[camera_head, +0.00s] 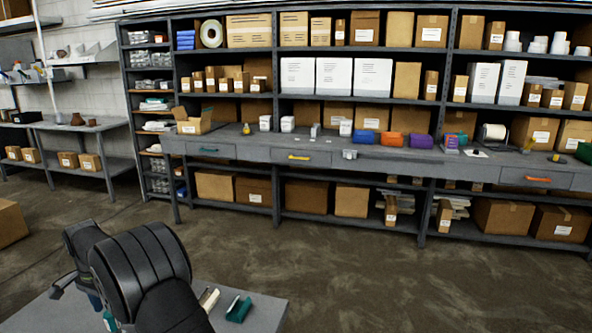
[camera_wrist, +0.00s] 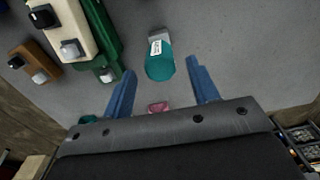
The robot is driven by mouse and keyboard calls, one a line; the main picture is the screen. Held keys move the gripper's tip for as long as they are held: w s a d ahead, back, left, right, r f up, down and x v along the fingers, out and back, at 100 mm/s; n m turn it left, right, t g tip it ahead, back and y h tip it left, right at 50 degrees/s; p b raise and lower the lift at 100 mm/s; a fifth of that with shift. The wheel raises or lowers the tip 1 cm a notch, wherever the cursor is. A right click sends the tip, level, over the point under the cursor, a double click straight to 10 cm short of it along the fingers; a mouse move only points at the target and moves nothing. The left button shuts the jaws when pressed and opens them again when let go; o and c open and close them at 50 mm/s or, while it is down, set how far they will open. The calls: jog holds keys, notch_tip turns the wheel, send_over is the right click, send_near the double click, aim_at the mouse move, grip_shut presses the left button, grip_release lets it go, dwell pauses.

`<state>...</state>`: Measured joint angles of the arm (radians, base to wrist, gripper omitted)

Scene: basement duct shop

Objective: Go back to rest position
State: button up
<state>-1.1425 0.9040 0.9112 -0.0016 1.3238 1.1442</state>
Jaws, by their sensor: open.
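My gripper (camera_wrist: 160,67) shows in the wrist view as two blue fingers, spread apart with nothing gripped between them. A teal cylindrical item (camera_wrist: 160,68) with a white label lies on the grey surface beyond the fingers, in line with the gap. My black arm (camera_head: 140,265) fills the lower left of the head view, bent over a small grey table (camera_head: 265,312). My gripper is hidden behind the arm in that view.
In the wrist view, a green item (camera_wrist: 103,40), a cream item (camera_wrist: 73,25) and a brown item (camera_wrist: 35,62) sit at left. A pink item (camera_wrist: 157,107) lies near the gripper base. In the head view, a teal item (camera_head: 238,309) is right of my arm; shelving and a workbench (camera_head: 350,160) stand behind open floor.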

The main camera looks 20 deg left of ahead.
notch_tip(320, 180, up, 7)
jog(key=shift+r, duration=0.1)
notch_tip(320, 180, down, 12)
jog(key=shift+r, duration=0.1)
jog(key=r, duration=0.5)
jog(key=shift+w+d, duration=0.35)
jog(key=shift+d, duration=0.05)
jog(key=w+d+r, duration=0.5)
jog(key=d+r, duration=0.1)
jog(key=d, duration=0.3)
jog(key=s, duration=0.4)
jog(key=s+d+m, duration=0.1)
jog(key=s, duration=0.4)
jog(key=s+f+m, duration=0.1)
jog(key=s, duration=0.4)
jog(key=shift+s+d+f, duration=0.1)
jog(key=shift+s+d, duration=0.15)
jog(key=shift+d, duration=0.1)
jog(key=shift+f, duration=0.5)
